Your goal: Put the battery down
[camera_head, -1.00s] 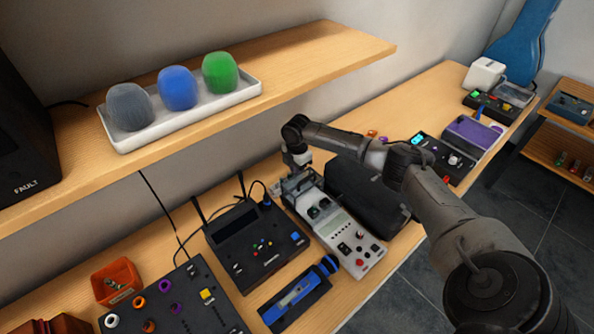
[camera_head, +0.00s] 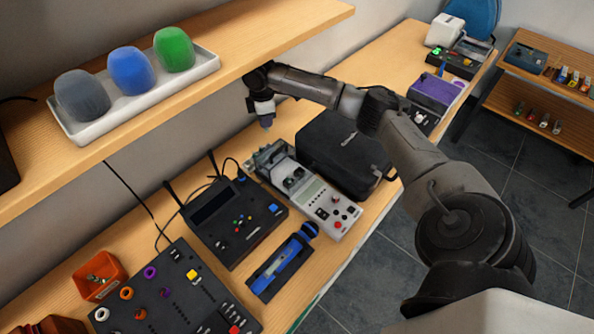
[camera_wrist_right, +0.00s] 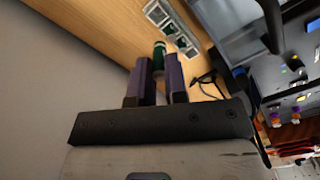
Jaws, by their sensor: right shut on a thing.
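The battery (camera_wrist_right: 158,52) is a green cylinder between the tips of my right gripper's purple fingers in the right wrist view. My right gripper (camera_wrist_right: 159,68) is shut on it. In the head view my right gripper (camera_head: 267,122) points down above the table, behind the grey instrument, and the battery is too small to make out there. In the wrist view a pale tray with compartments (camera_wrist_right: 158,14) lies on the wood just beyond the battery. I cannot tell how high the battery is above the table. My left gripper is not in view.
The grey instrument (camera_head: 325,205) and a black case (camera_head: 345,152) stand near the gripper. A black device (camera_head: 235,222) and a blue handheld tool (camera_head: 283,262) are nearer. The wooden shelf (camera_head: 270,42) with a white tray (camera_head: 140,108) overhangs the table's back.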

